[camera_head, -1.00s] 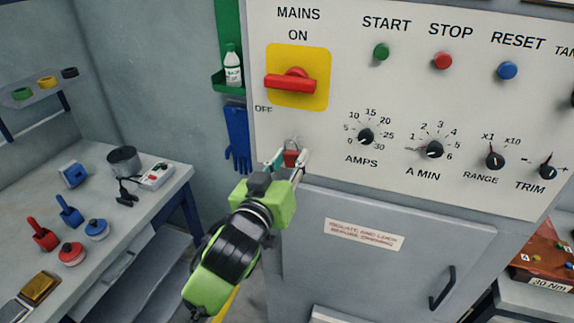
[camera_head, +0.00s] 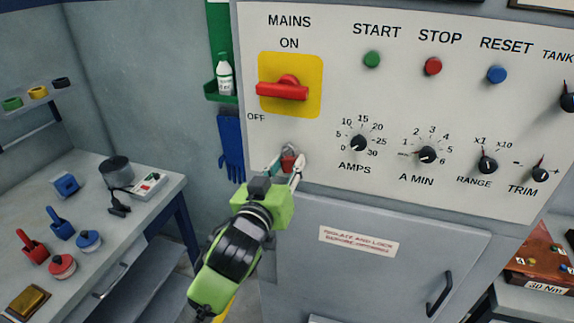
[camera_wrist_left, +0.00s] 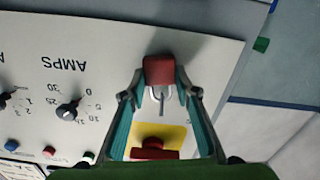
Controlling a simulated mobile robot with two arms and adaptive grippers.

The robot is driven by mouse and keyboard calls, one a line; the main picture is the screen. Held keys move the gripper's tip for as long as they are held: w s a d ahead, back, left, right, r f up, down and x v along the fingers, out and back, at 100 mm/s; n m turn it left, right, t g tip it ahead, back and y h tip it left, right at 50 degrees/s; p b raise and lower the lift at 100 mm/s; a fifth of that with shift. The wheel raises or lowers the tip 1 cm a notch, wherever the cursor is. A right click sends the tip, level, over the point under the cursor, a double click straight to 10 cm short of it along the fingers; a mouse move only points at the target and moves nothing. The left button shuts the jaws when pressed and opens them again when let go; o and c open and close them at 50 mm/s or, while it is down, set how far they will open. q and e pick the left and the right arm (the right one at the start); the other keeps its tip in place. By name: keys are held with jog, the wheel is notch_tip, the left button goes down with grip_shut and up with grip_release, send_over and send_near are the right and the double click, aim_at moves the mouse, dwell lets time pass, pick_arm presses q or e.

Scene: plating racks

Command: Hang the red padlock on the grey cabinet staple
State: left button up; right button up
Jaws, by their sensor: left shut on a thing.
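The red padlock (camera_head: 288,164) is between the fingertips of my left gripper (camera_head: 286,168), which is shut on it. It is in front of the lower left part of the grey cabinet's white panel (camera_head: 330,190), below the red mains switch. In the left wrist view, the padlock's red body (camera_wrist_left: 159,70) sits between the fingertips, and its grey shackle (camera_wrist_left: 161,98) points toward the switch. I cannot make out the cabinet staple; the padlock and fingers may hide it. I cannot tell whether the shackle touches anything. My right gripper is out of view.
The red mains switch (camera_head: 282,90) on its yellow plate is above the padlock. The AMPS knob (camera_head: 358,142) is to its right. A blue glove (camera_head: 231,148) hangs left of the cabinet. The cabinet door (camera_head: 380,265) is below. A workbench (camera_head: 120,228) with several items stands at left.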

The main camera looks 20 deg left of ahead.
pick_arm(q)
jog(key=o, duration=1.2)
